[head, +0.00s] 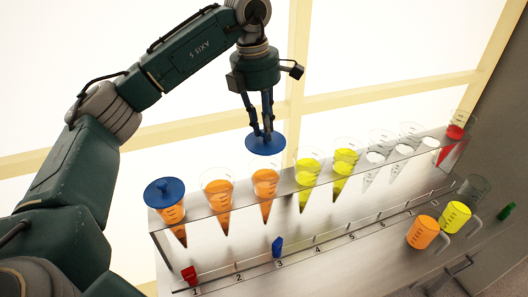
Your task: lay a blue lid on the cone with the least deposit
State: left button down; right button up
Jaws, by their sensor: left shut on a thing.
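My left gripper (265,130) is shut on a blue lid (264,146), holding it in the air above and behind the shelf near the third cone. Another blue lid (164,191) lies on the first orange cone (173,214) at the far left. Two more orange cones (218,196) (265,184) follow, uncovered, then two yellow cones (308,174) (344,163). The deposits in the cone tips are too small to compare. My right gripper is out of view.
The cones hang in a metal rack (240,212). A red clip (189,275) is near label 1, a blue clip (278,246) near 3. Orange (422,231) and yellow (454,215) jugs stand at right.

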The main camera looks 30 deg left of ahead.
aim_at(264, 141)
pick_arm(q)
notch_tip(264, 141, down, 3)
jog(key=shift+s, duration=0.15)
jog(key=shift+f+p, duration=0.35)
jog(key=shift+f, duration=0.4)
notch_tip(264, 141, down, 4)
jog(key=shift+r+p, duration=0.1)
jog(key=shift+p, duration=0.35)
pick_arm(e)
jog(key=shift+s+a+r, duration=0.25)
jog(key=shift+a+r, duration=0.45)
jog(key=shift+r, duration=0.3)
pick_arm(q)
jog(key=shift+f, duration=0.2)
jog(key=c, duration=1.6)
grip_release()
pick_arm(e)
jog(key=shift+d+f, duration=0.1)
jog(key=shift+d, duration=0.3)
